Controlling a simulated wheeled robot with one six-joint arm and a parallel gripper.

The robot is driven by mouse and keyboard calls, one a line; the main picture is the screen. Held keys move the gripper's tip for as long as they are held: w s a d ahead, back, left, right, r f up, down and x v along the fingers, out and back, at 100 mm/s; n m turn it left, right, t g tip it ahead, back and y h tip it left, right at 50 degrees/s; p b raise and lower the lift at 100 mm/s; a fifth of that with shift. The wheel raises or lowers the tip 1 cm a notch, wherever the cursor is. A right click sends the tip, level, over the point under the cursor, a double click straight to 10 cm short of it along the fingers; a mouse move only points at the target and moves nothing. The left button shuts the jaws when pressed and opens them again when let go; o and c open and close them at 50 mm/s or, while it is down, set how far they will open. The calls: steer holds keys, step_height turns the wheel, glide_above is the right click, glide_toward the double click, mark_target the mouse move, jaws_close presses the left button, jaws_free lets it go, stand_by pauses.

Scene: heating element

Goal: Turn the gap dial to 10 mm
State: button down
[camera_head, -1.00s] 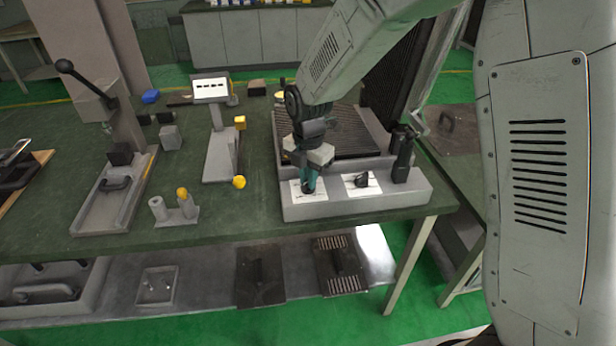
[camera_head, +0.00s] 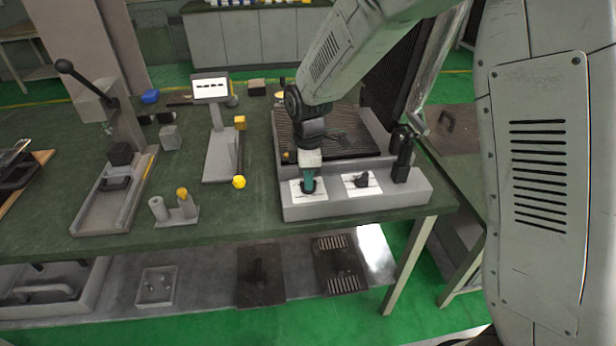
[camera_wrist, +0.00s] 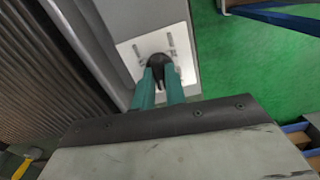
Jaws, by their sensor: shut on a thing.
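The gap dial (camera_wrist: 158,62) is a black knob on a white scale plate (camera_wrist: 177,42), on the front of the grey machine (camera_head: 272,213). My gripper (camera_head: 308,184) points down over the left of two dial plates. Its teal fingers show in the wrist view (camera_wrist: 160,82), one on each side of the knob, shut on it. The fingers hide part of the knob and scale, and the marks are too small to read. A second black dial (camera_head: 361,179) on its own white plate sits to the right, free of my gripper.
A black upright handle (camera_head: 402,155) stands right of the second dial. A ribbed plate (camera_head: 345,143) lies behind the dials, with a raised lid at its right. A grey stand with a small display (camera_head: 211,89) and a lever press (camera_head: 118,150) are to the left.

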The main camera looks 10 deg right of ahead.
steer(key=m, duration=0.4)
steer(key=shift+m, duration=1.8)
steer(key=c, duration=1.4)
jaws_free()
steer(key=shift+c, duration=0.2)
steer(key=shift+r, duration=0.15)
step_height(320, 180, up, 8)
steer(key=shift+f, duration=0.2)
